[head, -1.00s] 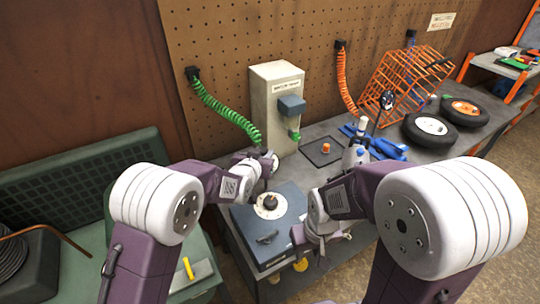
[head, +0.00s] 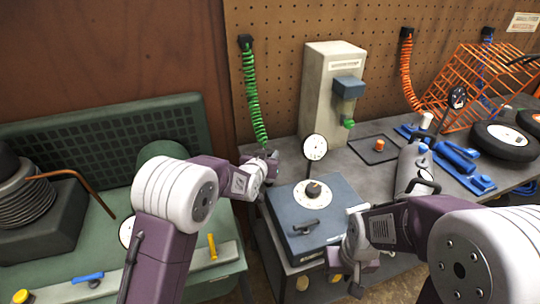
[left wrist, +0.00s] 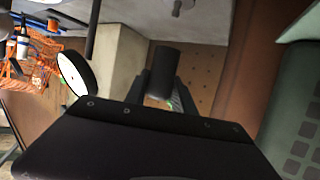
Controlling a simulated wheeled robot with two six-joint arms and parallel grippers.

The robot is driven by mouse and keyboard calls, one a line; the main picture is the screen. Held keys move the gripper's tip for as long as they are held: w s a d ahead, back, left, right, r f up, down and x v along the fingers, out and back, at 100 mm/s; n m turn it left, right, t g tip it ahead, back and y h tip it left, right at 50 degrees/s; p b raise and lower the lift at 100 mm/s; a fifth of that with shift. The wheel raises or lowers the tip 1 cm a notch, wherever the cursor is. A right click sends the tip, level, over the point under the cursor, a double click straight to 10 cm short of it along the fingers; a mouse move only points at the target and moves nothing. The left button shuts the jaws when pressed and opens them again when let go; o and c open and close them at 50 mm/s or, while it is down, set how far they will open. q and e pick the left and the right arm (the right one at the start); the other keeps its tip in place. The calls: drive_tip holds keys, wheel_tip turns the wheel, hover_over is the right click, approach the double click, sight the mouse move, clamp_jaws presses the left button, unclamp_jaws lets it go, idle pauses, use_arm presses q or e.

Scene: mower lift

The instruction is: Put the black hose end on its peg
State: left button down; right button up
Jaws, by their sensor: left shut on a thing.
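My left gripper (head: 271,160) is shut on the black hose end, a dark cylinder (left wrist: 165,62) between its fingers in the left wrist view. A bit of green (left wrist: 170,103) shows behind it; in the head view the green coiled hose (head: 253,100) hangs from the pegboard down to this gripper. A short grey peg (left wrist: 183,6) shows at the top edge of the left wrist view, apart from the hose end; that view looks upside down. The peg is not clear in the head view. My right gripper (head: 350,270) is beside the blue-grey box; its jaws are unclear.
A white-faced gauge on a black stalk (head: 315,147) stands close right of my left gripper, before the grey cabinet (head: 325,100). The blue-grey box (head: 340,205) is in front. Bottle (head: 410,165), blue tool (head: 455,158) and tyres (head: 500,140) are to the right.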

use_arm(q)
drive_tip(key=shift+f+b, duration=1.45)
drive_tip(key=shift+f, duration=1)
drive_tip(key=shift+f+b, duration=0.6)
drive_tip(key=shift+b, duration=0.15)
drive_tip(key=c, duration=1.3)
unclamp_jaws()
drive_tip(key=shift+c, duration=0.2)
drive_tip(key=v, duration=1.1)
drive_tip(key=shift+p, duration=0.35)
